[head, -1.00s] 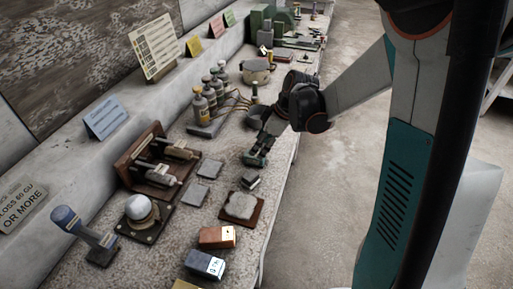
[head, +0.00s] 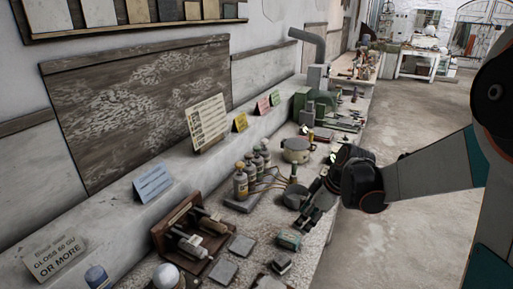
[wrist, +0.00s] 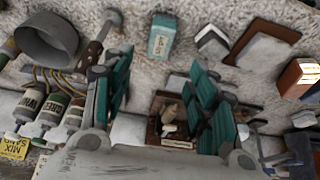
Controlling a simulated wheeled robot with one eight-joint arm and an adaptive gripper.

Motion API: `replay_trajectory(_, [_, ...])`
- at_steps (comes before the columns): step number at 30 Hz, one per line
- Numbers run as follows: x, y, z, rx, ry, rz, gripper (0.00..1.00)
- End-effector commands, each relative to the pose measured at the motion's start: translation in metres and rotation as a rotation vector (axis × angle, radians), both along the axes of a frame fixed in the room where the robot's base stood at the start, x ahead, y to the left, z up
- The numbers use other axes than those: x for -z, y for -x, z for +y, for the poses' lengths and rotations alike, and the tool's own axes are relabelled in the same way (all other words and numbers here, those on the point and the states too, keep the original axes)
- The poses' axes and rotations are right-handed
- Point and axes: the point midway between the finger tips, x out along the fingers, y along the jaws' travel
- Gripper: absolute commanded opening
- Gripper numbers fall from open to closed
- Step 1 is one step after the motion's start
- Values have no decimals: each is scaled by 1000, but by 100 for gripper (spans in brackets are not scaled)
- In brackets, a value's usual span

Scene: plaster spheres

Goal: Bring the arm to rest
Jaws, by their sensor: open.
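My gripper (head: 308,212) is over the bench on the right side of the head view, its fingers pointing down and to the left. In the wrist view its two teal-padded fingers (wrist: 162,88) stand wide apart with nothing held between them. A small teal and white box (head: 289,240) lies on the bench just below the fingertips in the head view. It also shows in the wrist view (wrist: 162,38), beyond the gap between the fingers. My forearm reaches in from the right.
The speckled bench holds several bottles (head: 240,184), a pot (head: 296,150), a wooden rack with rollers (head: 190,238), grey tiles (head: 223,271) and a white sphere (head: 166,275). Folded cards line the ledge behind, including a blue card (head: 154,184). Open floor (head: 400,235) lies right of the bench.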

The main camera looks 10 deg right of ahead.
Motion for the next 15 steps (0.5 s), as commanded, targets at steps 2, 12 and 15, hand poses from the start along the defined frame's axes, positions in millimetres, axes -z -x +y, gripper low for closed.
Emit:
replay_trajectory(2, [-8, 6, 3, 20, 8, 1, 53])
replay_trajectory(12, [-73, 59, 22, 252, 84, -25, 53])
replay_trajectory(15, [-87, 78, 26, 335, 92, -43, 53])
